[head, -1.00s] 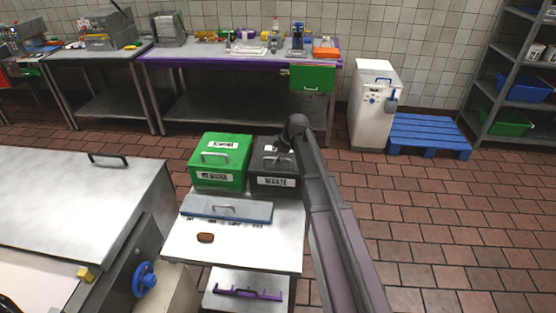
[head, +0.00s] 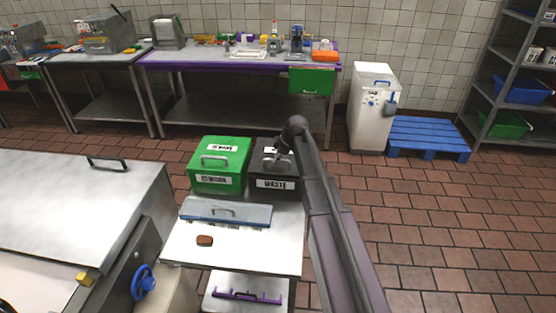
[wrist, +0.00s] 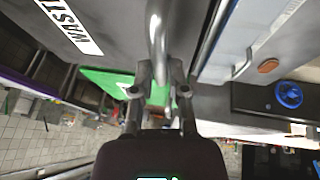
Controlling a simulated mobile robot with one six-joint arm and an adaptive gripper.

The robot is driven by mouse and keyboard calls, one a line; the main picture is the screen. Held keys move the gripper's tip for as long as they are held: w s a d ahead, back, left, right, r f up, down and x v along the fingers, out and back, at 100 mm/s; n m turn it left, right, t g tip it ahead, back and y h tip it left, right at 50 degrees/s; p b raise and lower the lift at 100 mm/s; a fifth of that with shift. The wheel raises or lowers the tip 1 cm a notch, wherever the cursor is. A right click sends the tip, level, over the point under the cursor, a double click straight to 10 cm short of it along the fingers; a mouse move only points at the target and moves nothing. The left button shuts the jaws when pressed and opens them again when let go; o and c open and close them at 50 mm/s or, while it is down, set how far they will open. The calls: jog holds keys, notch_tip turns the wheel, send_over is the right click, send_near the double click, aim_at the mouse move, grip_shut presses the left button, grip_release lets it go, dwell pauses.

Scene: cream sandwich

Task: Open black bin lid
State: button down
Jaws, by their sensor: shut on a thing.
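The black bin (head: 262,185) with a WASTE label stands at the right back of the small steel table. Its black lid (wrist: 105,15) sits on it and looks closed, though my arm hides part of it in the head view. The lid's grey bar handle (wrist: 156,28) runs between my fingers in the wrist view. My gripper (wrist: 160,80) is shut on this handle. In the head view my gripper (head: 281,160) is over the top of the lid, and its fingers are small there.
A green bin (head: 219,165) stands directly left of the black bin. A blue-grey flat lidded tray (head: 228,212) and a small brown piece (head: 205,240) lie in front on the steel table (head: 265,250). The floor to the right is clear up to a blue pallet (head: 430,135).

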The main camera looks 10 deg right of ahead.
jog(key=w+d, duration=0.1)
jog(key=w, duration=0.4)
jog(key=w+d, duration=0.2)
jog(key=w, duration=0.2)
jog(key=w+d, duration=0.1)
jog(key=w, duration=0.4)
jog(key=shift+w+d, duration=0.25)
jog(key=shift+w, duration=0.1)
jog(key=c, duration=0.6)
grip_release()
jog(key=shift+c, duration=0.2)
jog(key=shift+r, duration=0.1)
